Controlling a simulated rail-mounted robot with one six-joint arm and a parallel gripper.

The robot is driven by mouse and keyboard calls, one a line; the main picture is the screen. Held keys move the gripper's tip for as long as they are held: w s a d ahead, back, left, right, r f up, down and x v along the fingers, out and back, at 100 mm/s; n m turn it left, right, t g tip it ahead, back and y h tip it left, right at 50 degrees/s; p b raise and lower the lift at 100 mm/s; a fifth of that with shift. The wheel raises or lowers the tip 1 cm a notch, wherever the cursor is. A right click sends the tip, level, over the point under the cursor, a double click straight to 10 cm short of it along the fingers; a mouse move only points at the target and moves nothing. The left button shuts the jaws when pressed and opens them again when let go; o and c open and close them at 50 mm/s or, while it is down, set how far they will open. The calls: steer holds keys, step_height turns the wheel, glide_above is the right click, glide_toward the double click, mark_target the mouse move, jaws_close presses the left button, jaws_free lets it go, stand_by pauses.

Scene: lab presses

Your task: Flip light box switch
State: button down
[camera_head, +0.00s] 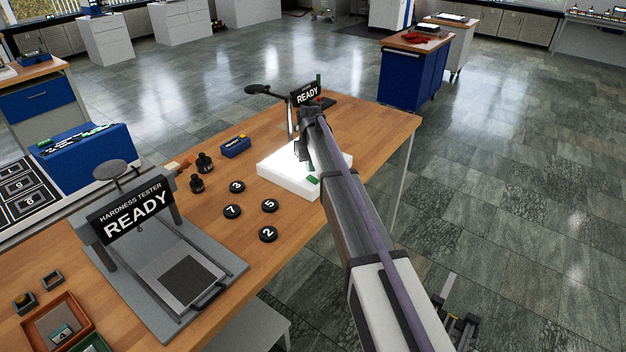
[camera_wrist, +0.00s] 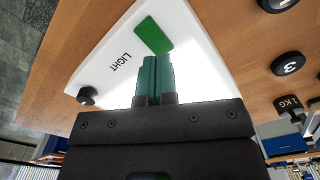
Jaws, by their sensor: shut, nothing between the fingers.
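The light box (camera_head: 283,182) is a flat white slab on the wooden bench, with a bright, glowing top. A green switch (camera_head: 313,180) sits near its front right edge. In the wrist view the light box (camera_wrist: 110,60) bears the word LIGHT beside the green switch (camera_wrist: 153,35). My gripper (camera_wrist: 156,62) has teal fingertips pressed together, empty, just short of the switch in the picture; I cannot tell whether they touch it. In the head view my gripper (camera_head: 303,152) is over the box, partly hidden by my arm.
Black numbered discs (camera_head: 268,234) lie left of the box, near a small blue box (camera_head: 236,147) and black weights (camera_head: 204,162). A hardness tester (camera_head: 175,260) stands front left. Another READY display (camera_head: 307,93) stands behind the box. The bench's far right corner is clear.

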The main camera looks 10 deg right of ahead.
mark_target(311, 177)
steer(key=shift+f+b, duration=1.45)
steer(key=shift+f, duration=0.05)
stand_by(0.4)
step_height(311, 177, up, 7)
steer(key=p, duration=0.7)
steer(key=shift+r, duration=0.2)
steer(key=shift+f, duration=0.1)
steer(key=s+m, duration=0.2)
steer(key=s, duration=3.7)
steer(key=shift+s, duration=0.25)
